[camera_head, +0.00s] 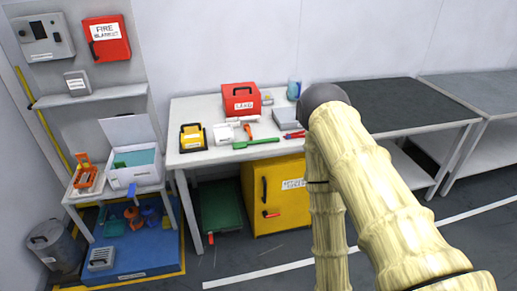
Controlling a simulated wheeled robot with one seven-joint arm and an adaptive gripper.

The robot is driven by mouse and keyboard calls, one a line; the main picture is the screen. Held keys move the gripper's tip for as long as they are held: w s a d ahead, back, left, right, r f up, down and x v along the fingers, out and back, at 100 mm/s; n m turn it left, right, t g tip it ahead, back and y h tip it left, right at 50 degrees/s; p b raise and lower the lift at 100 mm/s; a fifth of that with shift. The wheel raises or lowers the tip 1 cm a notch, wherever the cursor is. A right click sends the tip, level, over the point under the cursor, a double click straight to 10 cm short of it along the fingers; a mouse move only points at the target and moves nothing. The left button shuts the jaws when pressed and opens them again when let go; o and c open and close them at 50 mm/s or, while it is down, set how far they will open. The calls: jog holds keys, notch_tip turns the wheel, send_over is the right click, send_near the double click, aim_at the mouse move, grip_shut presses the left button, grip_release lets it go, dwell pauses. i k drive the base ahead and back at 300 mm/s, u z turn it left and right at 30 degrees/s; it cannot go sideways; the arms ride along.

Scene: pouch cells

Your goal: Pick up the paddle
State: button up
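A green, long-handled flat tool (256,143), which looks like the paddle, lies near the front edge of the white table (215,157). Its wider end points left and its thin handle points right. My gripper is not in view; only my pale arm shows, rising in front of the right part of the table and bending down again. The green tool is clear of my arm in the picture, and nothing covers it.
On the table are a red box (241,101), a yellow-black device (192,138), an orange tool (248,131) and red pliers (294,134). A yellow cabinet (275,195) stands below. A white bin (136,172) stands left.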

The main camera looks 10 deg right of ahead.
aim_at(243, 144)
jog(key=z, duration=0.6)
jog(key=i, duration=0.9)
jog(key=u, duration=0.35)
